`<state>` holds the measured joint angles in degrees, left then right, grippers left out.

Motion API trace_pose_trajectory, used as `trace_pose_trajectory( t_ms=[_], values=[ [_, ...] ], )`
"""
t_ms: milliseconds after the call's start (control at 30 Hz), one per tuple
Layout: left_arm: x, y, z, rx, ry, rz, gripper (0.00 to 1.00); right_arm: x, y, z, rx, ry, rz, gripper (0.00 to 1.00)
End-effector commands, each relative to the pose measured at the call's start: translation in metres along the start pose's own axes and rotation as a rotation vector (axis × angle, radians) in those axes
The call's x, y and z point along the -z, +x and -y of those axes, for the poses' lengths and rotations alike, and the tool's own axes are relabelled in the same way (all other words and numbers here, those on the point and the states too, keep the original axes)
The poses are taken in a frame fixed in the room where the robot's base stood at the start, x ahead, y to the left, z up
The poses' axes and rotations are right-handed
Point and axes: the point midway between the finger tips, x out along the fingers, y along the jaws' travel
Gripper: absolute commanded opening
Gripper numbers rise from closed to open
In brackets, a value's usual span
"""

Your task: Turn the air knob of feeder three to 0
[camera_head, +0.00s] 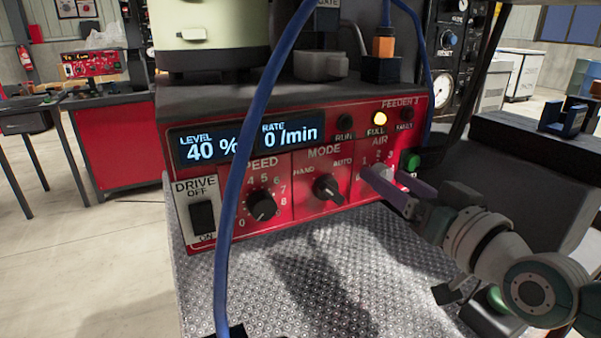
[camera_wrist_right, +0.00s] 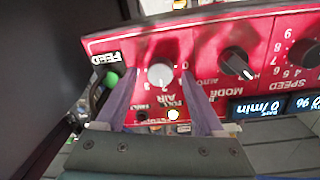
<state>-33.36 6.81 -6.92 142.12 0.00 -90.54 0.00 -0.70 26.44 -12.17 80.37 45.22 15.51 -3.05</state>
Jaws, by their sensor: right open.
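The red control panel (camera_head: 300,185) marked FEEDER 3 stands in front of me. Its pale grey AIR knob (camera_head: 378,172) is at the right end, under the numbers 1, 2 and 3; where it points is hard to read. My right gripper (camera_head: 382,171) reaches in from the right, its purple fingers apart at the knob. In the right wrist view, upside down, the round AIR knob (camera_wrist_right: 160,75) shows between the tips of the open right gripper (camera_wrist_right: 162,74). Whether the fingers touch it, I cannot tell. My left gripper is out of view.
A blue cable (camera_head: 245,160) hangs across the panel's left part. The MODE knob (camera_head: 327,187) and SPEED knob (camera_head: 262,206) lie left of the AIR knob. A green button (camera_head: 411,160) is close on its right. A metal tread plate (camera_head: 300,270) extends below.

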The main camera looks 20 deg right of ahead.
Motion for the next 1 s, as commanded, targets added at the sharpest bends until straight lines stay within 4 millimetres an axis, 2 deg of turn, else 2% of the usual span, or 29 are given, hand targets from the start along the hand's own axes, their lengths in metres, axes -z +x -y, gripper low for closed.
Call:
trace_pose_trajectory(
  t_ms=[167,767,1000],
  values=[
    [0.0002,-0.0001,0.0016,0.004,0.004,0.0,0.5,0.0,-0.0002,0.0001,0.0,0.0,0.0,0.69],
    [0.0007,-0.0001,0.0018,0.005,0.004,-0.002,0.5,0.0001,-0.0004,-0.0001,0.0,0.0,0.0,0.01],
    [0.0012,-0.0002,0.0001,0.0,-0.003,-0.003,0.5,0.0002,-0.0004,-0.0001,0.0,-0.002,0.0,0.0]
  ],
)
